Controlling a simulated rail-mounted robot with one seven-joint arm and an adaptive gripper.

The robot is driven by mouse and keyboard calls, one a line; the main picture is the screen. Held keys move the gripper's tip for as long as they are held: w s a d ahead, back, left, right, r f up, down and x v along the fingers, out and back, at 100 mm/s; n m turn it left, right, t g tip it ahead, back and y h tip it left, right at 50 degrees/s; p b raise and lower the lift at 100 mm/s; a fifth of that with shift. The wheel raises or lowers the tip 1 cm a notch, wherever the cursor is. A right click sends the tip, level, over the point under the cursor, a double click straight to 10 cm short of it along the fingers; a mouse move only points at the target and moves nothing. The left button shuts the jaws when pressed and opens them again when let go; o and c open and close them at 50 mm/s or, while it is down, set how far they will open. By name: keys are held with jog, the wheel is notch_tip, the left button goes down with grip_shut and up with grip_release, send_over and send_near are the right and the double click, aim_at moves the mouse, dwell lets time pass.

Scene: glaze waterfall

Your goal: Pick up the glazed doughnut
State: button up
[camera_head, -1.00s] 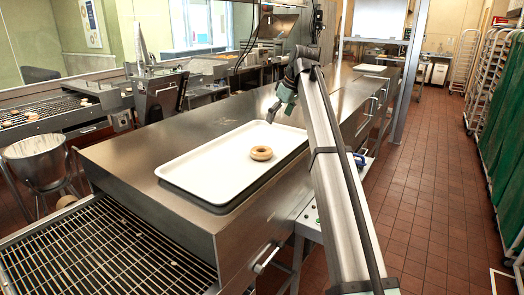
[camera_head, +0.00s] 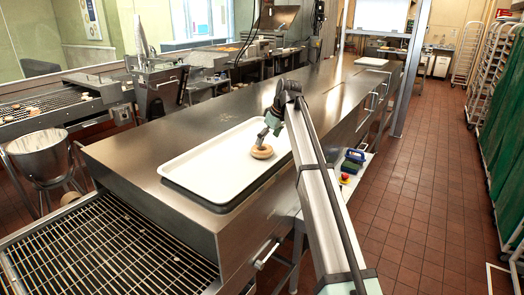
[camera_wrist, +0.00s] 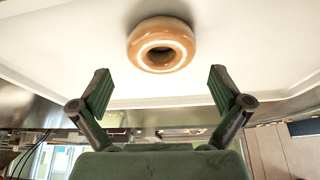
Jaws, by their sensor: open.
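The glazed doughnut (camera_head: 262,152) lies flat on the white tray (camera_head: 205,172) on the steel counter, towards the tray's right end. It is a golden-brown ring with a pale band. My gripper (camera_head: 259,139) is just above and behind it in the head view, where its fingers are small and partly hard to make out. In the wrist view the doughnut (camera_wrist: 160,45) is at the top centre, beyond the fingertips. My gripper (camera_wrist: 160,88) is open and empty there, with a finger on each side and nothing between them.
The steel counter (camera_head: 310,88) extends clear behind the tray. A wire grate (camera_head: 110,250) is at the front left, and a steel pot (camera_head: 42,158) stands at the left. A small control box with a red button (camera_head: 345,178) is on the counter's right side.

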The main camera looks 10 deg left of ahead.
aim_at(264, 148)
jog(key=shift+p+x, duration=1.15)
jog(key=shift+x, duration=1.4)
jog(key=shift+s, duration=0.15)
jog(key=c, duration=0.8)
